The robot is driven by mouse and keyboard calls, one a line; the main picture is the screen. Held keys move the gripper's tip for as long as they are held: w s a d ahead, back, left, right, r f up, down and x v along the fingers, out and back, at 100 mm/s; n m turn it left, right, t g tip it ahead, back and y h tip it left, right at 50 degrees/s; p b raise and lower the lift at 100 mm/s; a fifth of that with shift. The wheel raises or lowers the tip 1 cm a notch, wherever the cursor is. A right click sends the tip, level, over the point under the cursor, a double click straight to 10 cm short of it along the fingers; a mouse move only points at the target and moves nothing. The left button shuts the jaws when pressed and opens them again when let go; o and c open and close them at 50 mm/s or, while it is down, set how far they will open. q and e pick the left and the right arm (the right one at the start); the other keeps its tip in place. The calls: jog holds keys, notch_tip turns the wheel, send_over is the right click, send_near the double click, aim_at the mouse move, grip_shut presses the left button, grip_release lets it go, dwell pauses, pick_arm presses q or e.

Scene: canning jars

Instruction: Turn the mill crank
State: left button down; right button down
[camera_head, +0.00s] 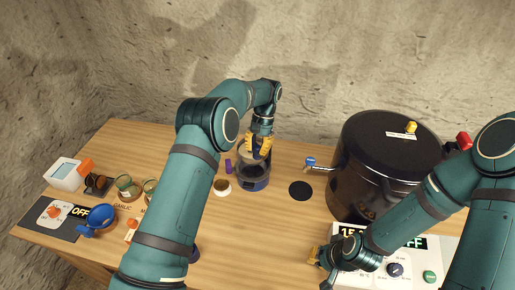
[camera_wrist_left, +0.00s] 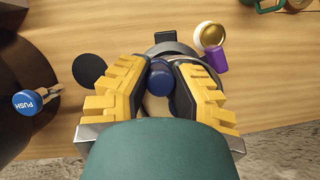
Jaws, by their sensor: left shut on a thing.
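The mill (camera_head: 253,183) is a dark, round body with a blue band on the wooden table, left of the big pot. My left gripper (camera_head: 259,147) reaches down over its top. In the left wrist view, the yellow fingers of my left gripper (camera_wrist_left: 157,84) are shut on the blue crank knob (camera_wrist_left: 159,72), with the mill's rim (camera_wrist_left: 168,49) below. The crank arm is mostly hidden by the fingers. My right gripper (camera_head: 316,257) is low over the white control panel's left end, away from the mill; its finger gap is unclear.
A large dark pot (camera_head: 362,180) stands right of the mill, with a blue PUSH knob (camera_head: 310,161) at its left. A black disc (camera_head: 300,191), a small pale-topped jar (camera_head: 222,187) and a purple piece (camera_head: 228,165) lie near the mill. A blue scoop-like item (camera_head: 99,218) is far left.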

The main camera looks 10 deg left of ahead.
pick_arm(q)
jog(key=c, duration=0.8)
grip_release()
jog(key=shift+s+d+f, duration=0.1)
jog(key=shift+o, duration=0.2)
jog(key=v, duration=0.7)
jog(key=shift+r, duration=0.25)
